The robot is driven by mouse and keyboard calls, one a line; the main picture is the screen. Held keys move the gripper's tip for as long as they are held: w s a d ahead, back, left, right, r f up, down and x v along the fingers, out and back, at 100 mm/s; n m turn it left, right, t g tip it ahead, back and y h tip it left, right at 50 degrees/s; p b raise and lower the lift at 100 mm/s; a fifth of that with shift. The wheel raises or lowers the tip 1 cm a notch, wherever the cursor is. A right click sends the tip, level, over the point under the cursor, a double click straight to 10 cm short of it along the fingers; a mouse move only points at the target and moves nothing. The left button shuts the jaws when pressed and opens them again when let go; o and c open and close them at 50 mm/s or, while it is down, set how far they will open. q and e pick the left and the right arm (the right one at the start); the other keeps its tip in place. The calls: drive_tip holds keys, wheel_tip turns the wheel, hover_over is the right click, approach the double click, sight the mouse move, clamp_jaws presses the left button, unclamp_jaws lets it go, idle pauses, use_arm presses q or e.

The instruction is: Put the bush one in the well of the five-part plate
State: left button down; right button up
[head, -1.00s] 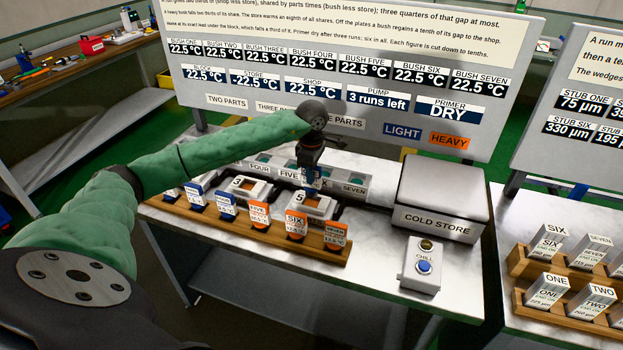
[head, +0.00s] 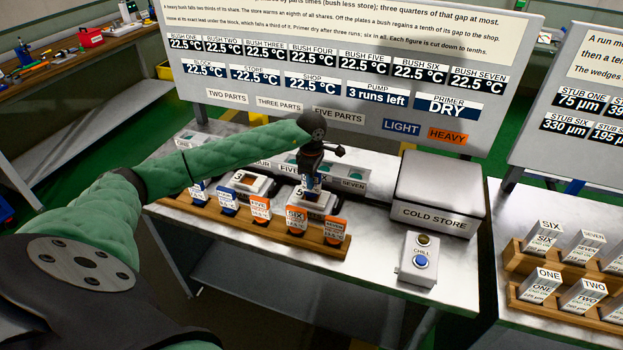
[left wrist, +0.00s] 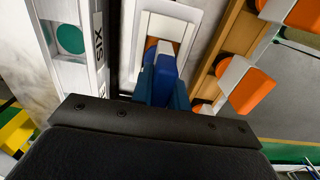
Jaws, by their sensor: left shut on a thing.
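My left gripper (head: 312,184) points down over the five-part plate (head: 328,206), a pale block marked 5 on the table. It is shut on a blue bush, which shows in the left wrist view (left wrist: 164,75) between the dark blue fingers. I cannot read the bush's label. In that view the bush's far end is over the plate's well, inside the pale frame (left wrist: 188,12). I cannot tell whether it touches the well's floor. The gripper hides part of the plate in the head view. My right gripper is not in view.
A wooden rack (head: 275,234) with blue and orange bushes stands close in front of the plate. A grey block with numbered stations (head: 350,178) runs behind. The cold store (head: 436,195) and chill button box (head: 420,262) are to the right.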

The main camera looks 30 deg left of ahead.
use_arm(q)
drive_tip(key=shift+f, duration=0.1)
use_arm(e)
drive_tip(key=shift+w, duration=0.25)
use_arm(q)
drive_tip(key=c, duration=1.4)
unclamp_jaws()
drive_tip(key=shift+o, duration=0.2)
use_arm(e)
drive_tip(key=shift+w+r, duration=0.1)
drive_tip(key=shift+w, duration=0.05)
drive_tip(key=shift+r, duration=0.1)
use_arm(q)
drive_tip(key=shift+r, duration=0.2)
